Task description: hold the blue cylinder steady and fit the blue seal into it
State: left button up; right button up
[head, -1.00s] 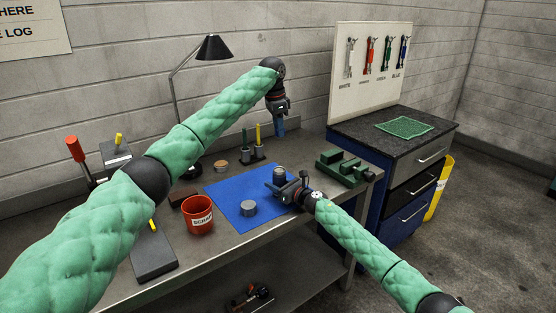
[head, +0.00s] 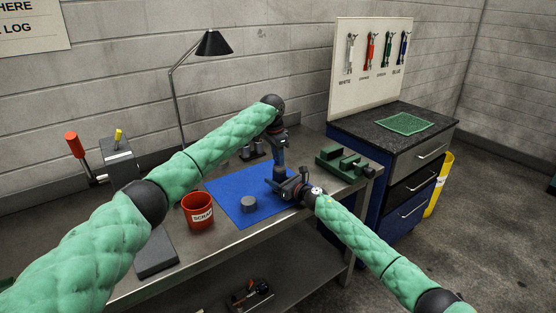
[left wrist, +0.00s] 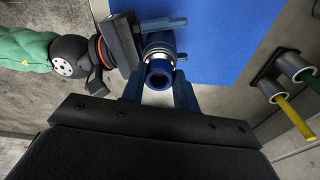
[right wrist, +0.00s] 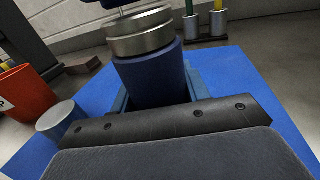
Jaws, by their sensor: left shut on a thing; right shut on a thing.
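My right gripper (right wrist: 155,90) is shut around the dark blue body of the blue cylinder (right wrist: 150,75), which stands upright with a silver upper part. In the head view my right gripper (head: 283,184) is low over the blue mat. My left gripper (head: 279,168) is directly above it, pointing down. In the left wrist view my left gripper (left wrist: 158,88) is shut on the blue seal (left wrist: 158,76), a ring with a dark hole. The seal lines up closely with the cylinder's silver top (left wrist: 158,42). Whether they touch or have a gap I cannot tell.
A loose grey cylinder (head: 249,204) stands on the blue mat (head: 225,190). A red scrap bin (head: 198,213) is left of the mat, a green vise-like fixture (head: 345,163) to the right. Holders with yellow and green rods (left wrist: 280,95) stand behind. A lamp (head: 212,44) stands at the back.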

pick_arm(q)
jog(key=shift+f, duration=0.6)
jog(key=shift+a+f, duration=0.1)
jog(key=shift+f, duration=0.1)
pick_arm(e)
jog(key=shift+r, duration=0.1)
